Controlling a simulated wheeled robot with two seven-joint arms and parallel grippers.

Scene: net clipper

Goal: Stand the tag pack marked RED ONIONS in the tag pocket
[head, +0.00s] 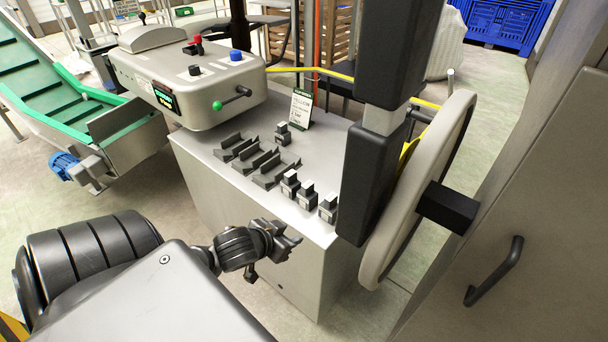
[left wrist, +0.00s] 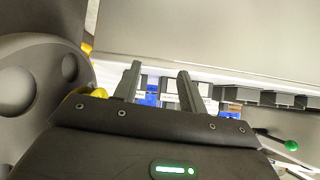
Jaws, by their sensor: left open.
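Small tag packs, dark with pale tops, stand on the steel cabinet top. Three are in a row near its right front edge: one (head: 290,183), a middle one (head: 306,195) and one nearest the corner (head: 328,208). Another pack (head: 282,133) stands farther back, by the card. Their markings are too small to read, so I cannot tell which is RED ONIONS. Dark open pockets (head: 254,160) lie left of the row. My left gripper (head: 292,243) is open and apart from the packs, at the cabinet's front edge. Its fingers also show in the left wrist view (left wrist: 157,85).
A white card (head: 299,108) reading YELLOW stands at the cabinet top's back. A control box (head: 188,75) with knobs and a green-tipped lever is behind left. A big pale wheel (head: 415,190) and black column (head: 372,180) block the right. A green conveyor (head: 45,90) is at far left.

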